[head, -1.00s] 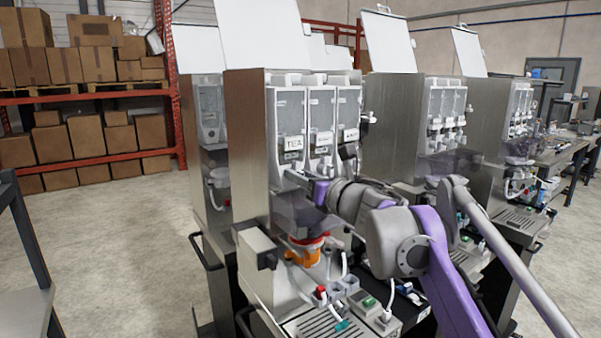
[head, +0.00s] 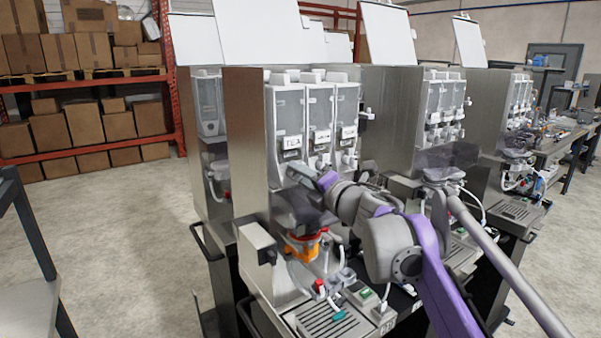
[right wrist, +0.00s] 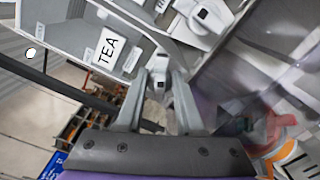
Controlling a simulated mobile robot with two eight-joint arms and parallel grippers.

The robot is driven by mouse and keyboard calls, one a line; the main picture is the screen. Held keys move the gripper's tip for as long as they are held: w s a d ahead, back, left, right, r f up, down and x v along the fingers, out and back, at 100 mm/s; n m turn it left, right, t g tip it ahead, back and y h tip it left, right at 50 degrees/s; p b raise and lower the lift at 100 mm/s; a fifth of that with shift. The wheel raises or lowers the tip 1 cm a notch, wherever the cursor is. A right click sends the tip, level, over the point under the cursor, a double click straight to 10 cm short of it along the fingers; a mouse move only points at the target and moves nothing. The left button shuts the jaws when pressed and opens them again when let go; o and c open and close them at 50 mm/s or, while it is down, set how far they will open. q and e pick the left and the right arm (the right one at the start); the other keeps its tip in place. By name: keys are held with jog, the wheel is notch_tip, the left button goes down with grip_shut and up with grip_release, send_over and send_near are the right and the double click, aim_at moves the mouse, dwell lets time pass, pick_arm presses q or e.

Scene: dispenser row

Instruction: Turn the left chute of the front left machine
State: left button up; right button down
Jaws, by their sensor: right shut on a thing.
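The front left machine (head: 246,140) stands at the picture's middle, with canisters behind its open front. Its left canister (head: 289,115) carries a TEA label, which also shows in the right wrist view (right wrist: 108,48). My right gripper (head: 297,171) reaches in from the right, just below that canister. In the right wrist view my right gripper (right wrist: 158,74) is shut on the small pale left chute (right wrist: 158,86) beneath the TEA canister. The fingers hide most of the chute, and I cannot tell which way its mouth faces. My left gripper is not in view.
Other white chutes (head: 350,160) sit to the right under the neighbouring canisters. Below are a dark translucent cover (head: 298,207), an orange part (head: 301,249) and a drip grille (head: 325,322). More machines (head: 395,115) stand behind to the right. Open floor (head: 130,230) lies left.

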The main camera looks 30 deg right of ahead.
jog(key=m, duration=0.5)
jog(key=shift+f+m, duration=0.1)
jog(key=shift+m, duration=0.2)
jog(key=m, duration=0.5)
jog(key=shift+f, duration=0.1)
jog(key=shift+m, duration=0.4)
jog(key=c, duration=0.9)
grip_release()
jog(key=shift+s, duration=0.1)
jog(key=s, duration=0.7)
jog(key=s+b, duration=0.1)
jog(key=s, duration=0.2)
jog(key=shift+s+d, duration=0.3)
jog(key=shift+d, duration=0.1)
